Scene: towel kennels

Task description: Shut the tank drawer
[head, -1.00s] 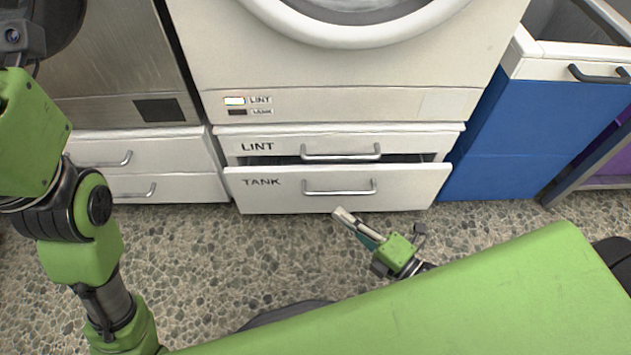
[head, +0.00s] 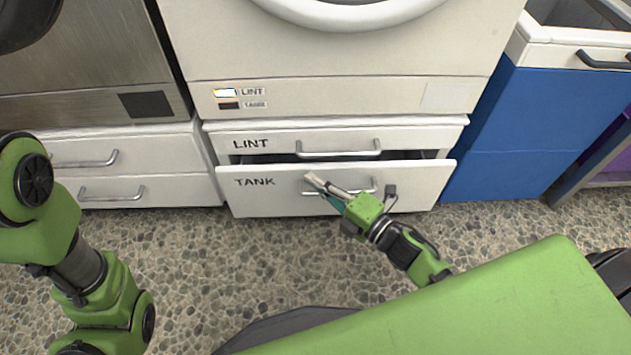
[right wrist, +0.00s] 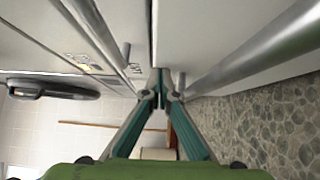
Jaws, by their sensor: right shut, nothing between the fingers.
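The tank drawer (head: 262,195) is the lower white drawer under the machine, marked TANK, with a silver bar handle. It stands partly pulled out, with a dark gap along its top edge. The lint drawer (head: 270,143) above it looks shut. My right gripper (head: 312,180) is shut and empty in front of the tank drawer, over the left part of its handle; I cannot tell whether it touches. In the right wrist view the closed fingertips (right wrist: 160,75) point at the white fronts, with a large bar handle (right wrist: 255,58) at right. My left gripper is out of view.
White drawers (head: 135,188) with silver handles stand at the left under a steel machine. A blue cabinet (head: 520,130) stands at the right. The pebbled floor in front is clear apart from my own body.

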